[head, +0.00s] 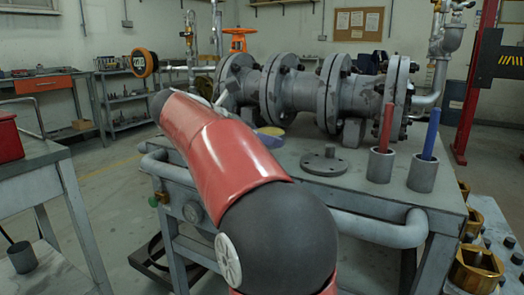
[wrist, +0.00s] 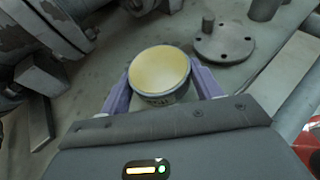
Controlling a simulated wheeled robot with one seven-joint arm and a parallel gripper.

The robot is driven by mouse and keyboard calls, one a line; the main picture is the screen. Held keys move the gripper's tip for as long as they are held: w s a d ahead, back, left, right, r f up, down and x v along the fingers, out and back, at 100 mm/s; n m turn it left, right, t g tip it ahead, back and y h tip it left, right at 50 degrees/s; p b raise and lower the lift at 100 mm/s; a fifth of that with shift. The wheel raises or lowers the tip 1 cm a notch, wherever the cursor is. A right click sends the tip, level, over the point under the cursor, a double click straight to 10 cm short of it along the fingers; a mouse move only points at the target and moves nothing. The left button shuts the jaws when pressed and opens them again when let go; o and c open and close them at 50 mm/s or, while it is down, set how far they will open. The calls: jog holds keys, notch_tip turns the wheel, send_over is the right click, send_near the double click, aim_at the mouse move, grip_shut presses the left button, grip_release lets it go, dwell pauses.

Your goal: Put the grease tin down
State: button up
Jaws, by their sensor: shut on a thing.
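The grease tin (wrist: 160,72) is a short round tin with a pale yellow top, upright in the wrist view. My gripper (wrist: 160,90) has its two purple fingers on either side of the tin and is shut on it. In the head view the tin (head: 270,131) shows as a yellow patch just beyond my red arm, over the grey bench (head: 325,188). My arm hides most of the gripper there. I cannot tell whether the tin's base touches the bench top.
The large flanged gate valve (head: 300,90) lies along the bench's back. A round flange plate with a stub (head: 323,162) is right of the tin. Two grey cups hold a red rod (head: 386,130) and a blue rod (head: 430,130) farther right. Bare bench top shows between them.

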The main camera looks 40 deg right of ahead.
jog(key=shift+f, duration=1.3)
jog(key=shift+f+b, duration=0.15)
jog(key=shift+b, duration=0.2)
jog(key=o, duration=1.1)
jog(key=shift+o, duration=0.2)
jog(key=shift+r, duration=0.25)
jog(key=p+v, duration=0.2)
jog(key=v, duration=1)
